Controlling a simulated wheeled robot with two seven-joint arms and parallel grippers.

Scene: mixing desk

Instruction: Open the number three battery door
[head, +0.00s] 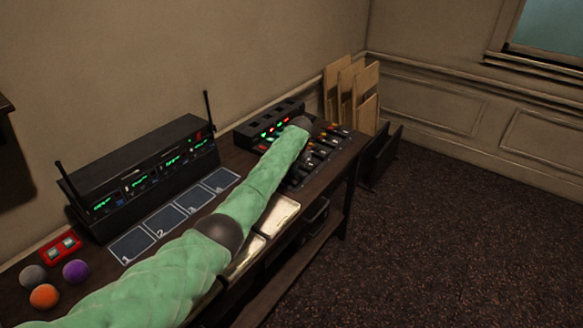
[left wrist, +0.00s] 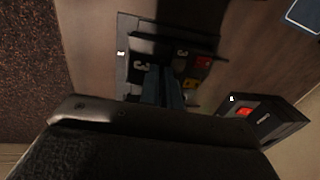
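My left arm, in a green sleeve, crosses the desk in the head view and ends in a dark wrist (head: 303,123) at the desk's far end. In the left wrist view, my left gripper's dark fingers (left wrist: 162,85) reach down to a black unit (left wrist: 124,75) marked with the number 3. No separate battery door can be made out. My right gripper is out of view.
A black receiver (head: 137,165) with two antennas stands behind several numbered pads (head: 171,216). A red battery holder (head: 61,247) and balls (head: 44,296) lie near left. Light trays (head: 272,216) are along the front edge. A black box (left wrist: 276,120) with a red patch is near the fingers.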

